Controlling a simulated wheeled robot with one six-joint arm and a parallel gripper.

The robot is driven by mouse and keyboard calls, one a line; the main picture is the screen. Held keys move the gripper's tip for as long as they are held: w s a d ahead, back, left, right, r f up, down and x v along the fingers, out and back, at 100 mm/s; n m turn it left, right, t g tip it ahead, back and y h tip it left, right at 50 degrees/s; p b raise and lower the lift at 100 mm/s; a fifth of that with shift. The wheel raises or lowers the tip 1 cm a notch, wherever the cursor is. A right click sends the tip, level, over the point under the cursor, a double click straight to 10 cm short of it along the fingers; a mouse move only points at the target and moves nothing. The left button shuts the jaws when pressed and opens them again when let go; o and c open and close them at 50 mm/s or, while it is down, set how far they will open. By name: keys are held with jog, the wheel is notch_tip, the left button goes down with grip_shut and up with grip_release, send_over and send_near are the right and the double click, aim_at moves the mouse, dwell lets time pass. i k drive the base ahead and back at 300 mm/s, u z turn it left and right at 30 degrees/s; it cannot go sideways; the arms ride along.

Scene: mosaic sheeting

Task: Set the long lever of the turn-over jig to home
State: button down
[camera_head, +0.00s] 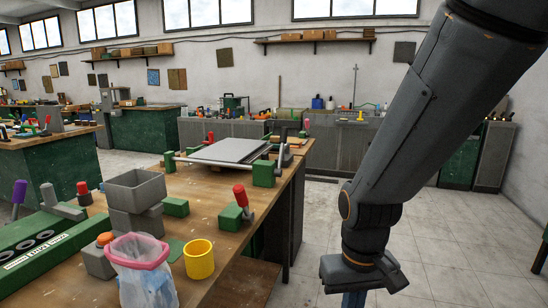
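The turn-over jig seems to be the flat grey plate assembly (232,149) on the wooden bench, with a bar along its front side and green end blocks (264,174). A red-handled lever (240,196) stands nearly upright from a green block at the bench's right edge, in front of the plate. Smaller red knobs show behind the plate. I cannot tell for sure which handle is the long lever. My gripper (356,298) points down at the bottom of the view, right of the bench and apart from it. Its fingertips are cut off, so its opening is hidden.
The floor (450,250) right of the bench is clear. Cabinets (350,146) line the back wall.

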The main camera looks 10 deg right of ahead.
aim_at(277, 172)
jog(key=k, duration=0.65)
jog(key=z, duration=0.65)
jog(key=i, duration=1.65)
jog(key=u, duration=0.5)
